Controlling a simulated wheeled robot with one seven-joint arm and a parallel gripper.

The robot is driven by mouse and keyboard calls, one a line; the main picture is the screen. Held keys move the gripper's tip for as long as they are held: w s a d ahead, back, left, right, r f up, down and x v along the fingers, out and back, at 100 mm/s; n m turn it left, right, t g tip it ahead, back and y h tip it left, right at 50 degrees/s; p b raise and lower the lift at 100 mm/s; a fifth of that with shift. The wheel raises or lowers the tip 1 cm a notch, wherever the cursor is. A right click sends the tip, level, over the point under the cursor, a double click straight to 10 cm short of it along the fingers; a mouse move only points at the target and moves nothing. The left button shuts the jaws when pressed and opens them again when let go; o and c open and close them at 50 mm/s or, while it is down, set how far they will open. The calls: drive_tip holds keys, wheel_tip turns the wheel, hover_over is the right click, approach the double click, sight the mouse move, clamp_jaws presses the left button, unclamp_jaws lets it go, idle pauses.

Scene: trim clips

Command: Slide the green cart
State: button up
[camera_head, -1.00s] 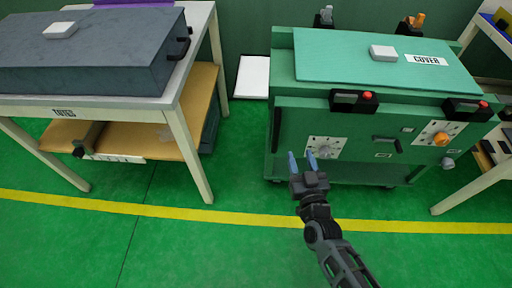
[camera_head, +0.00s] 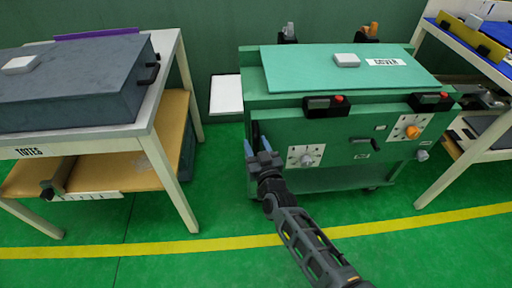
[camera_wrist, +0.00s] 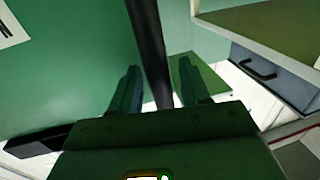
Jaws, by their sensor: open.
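The green cart (camera_head: 345,178) stands against the wall with a lighter green cover (camera_head: 300,75) on top. Its front has knobs, dark latches with red buttons, and a dark vertical handle bar at its left front edge. My gripper (camera_head: 258,147) is at that left edge, fingers pointing up at the bar. In the wrist view the dark bar (camera_wrist: 150,50) runs between the two open fingers of my gripper (camera_wrist: 157,85). I cannot tell whether the fingers touch it. The lower bar is hidden behind the gripper body.
A table labelled TOTES (camera_head: 150,130) with a grey case (camera_head: 75,85) stands to the left, with a floor gap before the cart. Another table (camera_head: 480,60) stands close on the right. A white panel (camera_head: 226,95) is behind the gap. Green floor with a yellow line (camera_head: 200,245) is clear in front.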

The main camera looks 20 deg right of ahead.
drive_tip(key=shift+c, duration=0.4)
clamp_jaws()
